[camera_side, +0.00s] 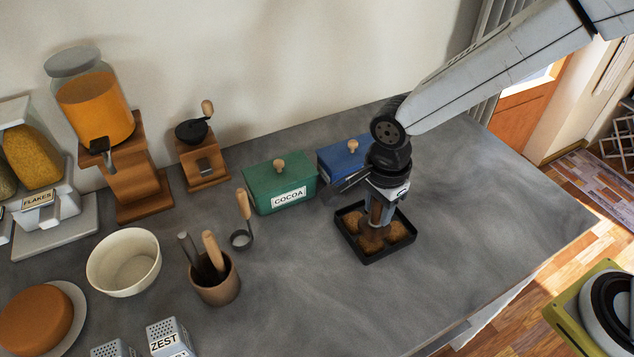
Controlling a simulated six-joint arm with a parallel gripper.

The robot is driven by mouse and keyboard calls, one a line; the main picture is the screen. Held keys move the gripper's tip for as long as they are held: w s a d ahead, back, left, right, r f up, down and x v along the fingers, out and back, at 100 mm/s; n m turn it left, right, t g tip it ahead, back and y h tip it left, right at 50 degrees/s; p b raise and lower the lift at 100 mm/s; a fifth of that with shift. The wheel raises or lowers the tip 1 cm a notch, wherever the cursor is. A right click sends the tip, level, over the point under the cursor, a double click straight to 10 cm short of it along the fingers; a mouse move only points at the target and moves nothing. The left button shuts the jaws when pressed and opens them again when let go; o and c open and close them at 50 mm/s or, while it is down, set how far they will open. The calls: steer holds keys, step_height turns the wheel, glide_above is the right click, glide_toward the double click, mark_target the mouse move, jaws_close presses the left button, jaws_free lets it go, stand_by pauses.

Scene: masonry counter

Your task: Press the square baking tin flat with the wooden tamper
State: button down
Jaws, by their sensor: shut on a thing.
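The square baking tin (375,256) is black and stands on the grey counter right of centre. It holds lumpy brown contents (403,232). My gripper (381,205) is above the tin, pointing down, shut on the wooden tamper (373,233). The tamper's brown lower end is inside the tin among the brown lumps. I cannot tell whether it presses on them or just touches them. The gripper hides the tamper's upper part and some of the tin's far side.
A green cocoa box (282,190) and a blue lidded box (341,158) stand close behind the tin. A scoop (242,222), a brown pot of utensils (218,284) and a cream bowl (124,262) are to the left. The counter right of the tin is clear up to its edge.

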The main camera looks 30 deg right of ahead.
mark_target(376, 221)
steer(key=shift+f, duration=1.45)
steer(key=shift+f, duration=0.55)
stand_by(1.6)
steer(key=shift+r, duration=0.1)
steer(key=shift+r, duration=2.25)
steer(key=w+r, duration=0.1)
steer(key=w, duration=0.1)
steer(key=w+r, duration=0.1)
steer(key=w, duration=0.1)
steer(key=shift+r, duration=0.3)
steer(key=shift+f, duration=0.2)
steer(key=shift+f, duration=2.9)
